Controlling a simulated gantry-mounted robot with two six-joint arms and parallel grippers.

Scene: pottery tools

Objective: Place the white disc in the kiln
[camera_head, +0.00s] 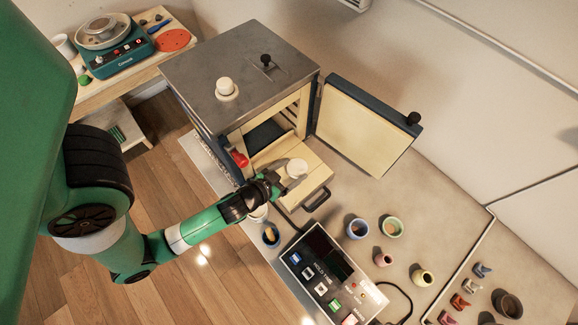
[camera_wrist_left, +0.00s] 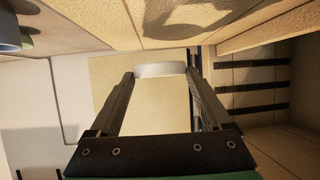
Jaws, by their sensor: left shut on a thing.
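The kiln (camera_head: 205,75) is a grey-topped box with its cream-lined door (camera_head: 362,128) swung open to the right. Its cream drawer-like shelf (camera_head: 312,183) sticks out at the front, with a dark handle. My left gripper (camera_head: 284,176) is over this shelf, in front of the kiln opening. It is shut on the white disc (camera_head: 297,168). In the left wrist view the disc (camera_wrist_left: 160,70) sits between the two fingertips, seen edge-on. I cannot tell whether the disc touches the shelf. My right gripper is not in view.
A red object (camera_head: 240,159) sits at the left of the kiln opening. A pottery wheel (camera_head: 118,45) is at the back left.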

